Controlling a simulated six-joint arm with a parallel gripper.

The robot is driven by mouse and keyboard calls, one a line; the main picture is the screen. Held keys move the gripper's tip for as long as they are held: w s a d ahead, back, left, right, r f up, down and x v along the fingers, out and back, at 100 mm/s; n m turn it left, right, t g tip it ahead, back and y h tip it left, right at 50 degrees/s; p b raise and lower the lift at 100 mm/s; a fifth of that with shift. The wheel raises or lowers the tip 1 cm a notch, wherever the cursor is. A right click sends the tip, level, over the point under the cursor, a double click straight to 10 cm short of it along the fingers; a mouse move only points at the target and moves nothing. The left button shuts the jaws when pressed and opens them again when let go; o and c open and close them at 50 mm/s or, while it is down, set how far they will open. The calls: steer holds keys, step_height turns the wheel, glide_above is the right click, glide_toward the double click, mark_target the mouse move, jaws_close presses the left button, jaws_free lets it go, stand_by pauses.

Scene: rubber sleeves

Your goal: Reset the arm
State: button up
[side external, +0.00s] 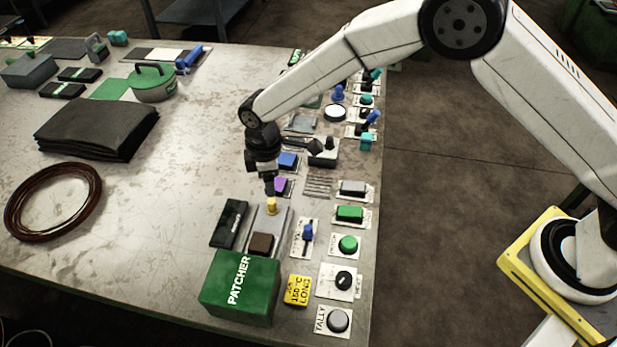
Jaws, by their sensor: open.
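My gripper (269,188) points down at the end of my white arm, over the right part of the worn table (190,205). Its fingertips are small in this view, and they are just above or beside a small yellow knob (271,206) on a grey plate. I cannot tell whether they touch the knob. Nothing is visibly held. A brown block (261,243) sits on the same grey plate, nearer the camera. A purple piece (280,186) lies just right of the fingertips.
A green PATCHER box (240,288) stands at the table's front. Buttons and switches, including a green button (348,244), line the right edge. A black folded stack (97,130), a brown ring (53,201) and a green lidded pot (152,83) lie left. The middle-left table is clear.

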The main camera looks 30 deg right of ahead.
stand_by(0.3)
steer(key=s+d+r+m+t, duration=0.1)
steer(key=s+d+r+m, duration=0.25)
steer(key=d, duration=0.45)
steer(key=s+d+r+m, duration=0.3)
steer(key=d+r, duration=0.2)
steer(key=d, duration=0.3)
steer(key=s+d+r+m+t, duration=0.1)
steer(key=s+d+r+m, duration=0.1)
steer(key=s+d+m, duration=0.5)
steer(key=s+d, duration=0.2)
steer(key=s, duration=0.3)
steer(key=shift+s+d+r+t, duration=0.25)
steer(key=shift+s+d+t, duration=0.05)
steer(key=shift+s+d, duration=0.1)
steer(key=shift+w, duration=0.1)
steer(key=shift+c, duration=0.2)
